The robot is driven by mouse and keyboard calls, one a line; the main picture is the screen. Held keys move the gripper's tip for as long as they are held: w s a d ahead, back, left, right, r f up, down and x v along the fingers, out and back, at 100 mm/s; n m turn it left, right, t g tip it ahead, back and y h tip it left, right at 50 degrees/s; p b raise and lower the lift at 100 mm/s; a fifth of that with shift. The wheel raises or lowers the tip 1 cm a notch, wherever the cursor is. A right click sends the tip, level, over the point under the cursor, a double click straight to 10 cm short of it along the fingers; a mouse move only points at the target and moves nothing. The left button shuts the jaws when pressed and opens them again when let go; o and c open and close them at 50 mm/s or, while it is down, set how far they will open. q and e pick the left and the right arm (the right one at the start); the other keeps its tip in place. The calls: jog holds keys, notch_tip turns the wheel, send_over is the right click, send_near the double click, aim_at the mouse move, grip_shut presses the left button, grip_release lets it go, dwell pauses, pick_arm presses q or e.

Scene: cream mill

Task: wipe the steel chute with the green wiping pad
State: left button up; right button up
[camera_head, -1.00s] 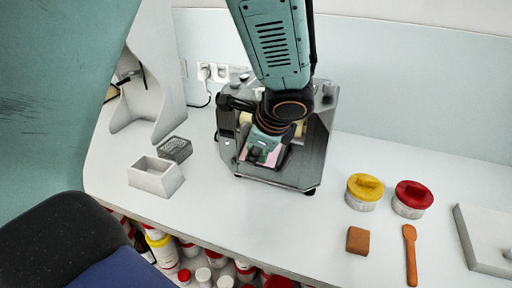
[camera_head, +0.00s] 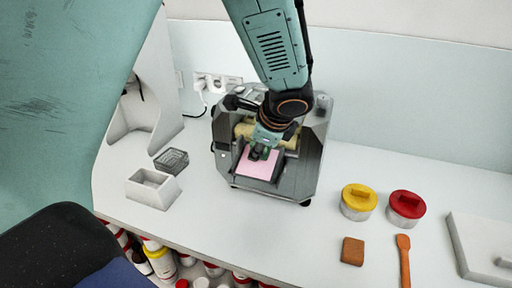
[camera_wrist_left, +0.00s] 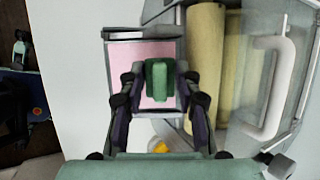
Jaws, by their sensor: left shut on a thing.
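The steel chute (camera_head: 277,177) slopes out of the front of the grey mill, and a pink layer (camera_head: 256,169) covers much of its face. The chute also shows in the left wrist view (camera_wrist_left: 144,34), with pink around the pad. My left gripper (camera_head: 262,153) is over the upper part of the chute, shut on the green wiping pad (camera_wrist_left: 158,80). The pad lies over the pink face; whether it touches cannot be told. In the head view the pad is mostly hidden by the gripper. My right gripper is not in view.
Yellowish rollers (camera_wrist_left: 205,60) and a pale curved handle (camera_wrist_left: 277,90) lie beside the chute. A white open box (camera_head: 153,188) stands left of the mill. Yellow-lidded (camera_head: 358,201) and red-lidded (camera_head: 405,208) tubs, a brown block (camera_head: 352,251) and an orange spatula (camera_head: 403,260) lie right.

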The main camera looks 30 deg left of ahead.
aim_at(249, 165)
pick_arm(q)
jog(key=shift+s+d+f+b, duration=0.15)
jog(key=shift+s+f+b, duration=0.35)
jog(key=shift+s, duration=0.3)
jog(key=shift+s+d+f+b, duration=0.15)
jog(key=shift+s+f+b, duration=0.25)
jog(key=shift+s+b, duration=0.3)
jog(key=shift+s+d+f, duration=0.1)
jog(key=shift+s+d, duration=0.1)
jog(key=shift+s, duration=0.2)
